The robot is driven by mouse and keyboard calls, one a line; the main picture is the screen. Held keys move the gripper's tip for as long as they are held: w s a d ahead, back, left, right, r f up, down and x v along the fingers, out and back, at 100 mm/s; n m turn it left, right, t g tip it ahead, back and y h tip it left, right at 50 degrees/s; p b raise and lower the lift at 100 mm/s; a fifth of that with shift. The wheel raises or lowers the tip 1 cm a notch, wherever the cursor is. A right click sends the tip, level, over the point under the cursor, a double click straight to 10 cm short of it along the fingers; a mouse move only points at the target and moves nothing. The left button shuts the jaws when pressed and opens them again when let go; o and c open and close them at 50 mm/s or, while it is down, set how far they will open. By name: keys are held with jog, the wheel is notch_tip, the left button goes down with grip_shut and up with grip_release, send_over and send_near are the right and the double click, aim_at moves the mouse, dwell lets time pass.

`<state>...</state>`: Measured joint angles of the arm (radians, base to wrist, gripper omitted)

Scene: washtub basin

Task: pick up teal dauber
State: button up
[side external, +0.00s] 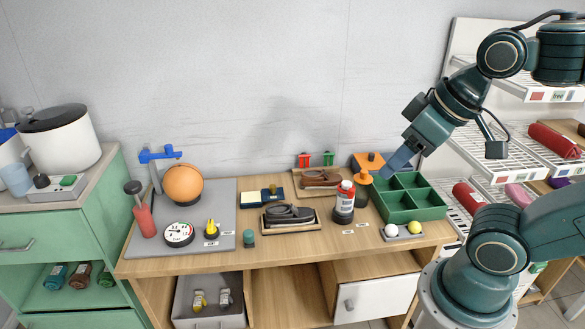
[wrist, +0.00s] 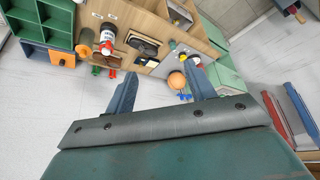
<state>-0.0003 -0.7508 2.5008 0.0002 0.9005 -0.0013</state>
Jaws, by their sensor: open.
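The teal dauber (side external: 249,238) is a small teal cylinder with a darker top, standing upright near the front edge of the wooden bench, just right of the grey mat.
A black tool on a wooden tray (side external: 292,228) sits right of the dauber. A red-and-white bottle (side external: 345,200) and a green divided tray (side external: 427,194) stand further right. The grey mat (side external: 150,240) holds an orange ball (side external: 183,185), a dial (side external: 179,234) and a yellow item (side external: 211,229).

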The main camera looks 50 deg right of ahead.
dwell(0.3)
jog(key=m+g+y, duration=0.2)
jog(key=m+y, duration=0.1)
jog(key=m, duration=2.4)
send_over(250, 232)
jog(key=s+d, duration=0.3)
notch_tip(250, 232, down, 24)
jog(key=shift+s+d, duration=0.2)
jog(key=shift+f, duration=0.1)
jog(key=shift+x, duration=4.2)
